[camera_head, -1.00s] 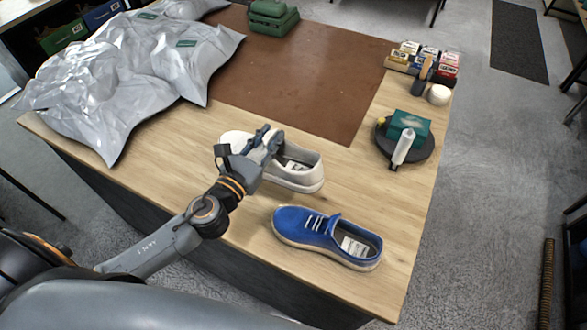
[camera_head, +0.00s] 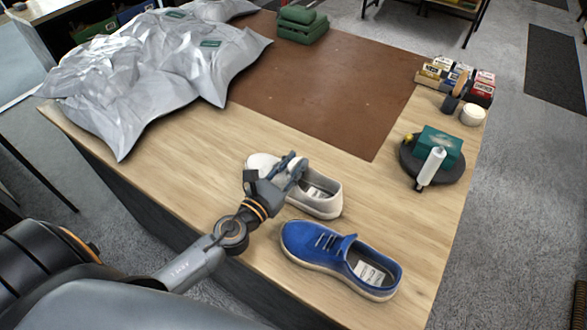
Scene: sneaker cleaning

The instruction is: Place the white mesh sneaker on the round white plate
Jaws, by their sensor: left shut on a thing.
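The white mesh sneaker (camera_head: 322,205) stands on the wooden table beside the blue sneaker, its toe to the left and its open heel to the right. My left gripper (camera_head: 287,170) is shut on it around the middle and hides part of its upper. The sneaker looks upright and close to the tabletop; I cannot tell if it is lifted. I see no clear round white plate; a small round white object (camera_head: 473,114) lies at the far right of the table. My right gripper is not in view.
A blue sneaker (camera_head: 318,247) lies near the front edge. Grey crumpled bags (camera_head: 130,75) cover the back left. The brown mat (camera_head: 330,85) is bare, with green cases (camera_head: 301,24) behind.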

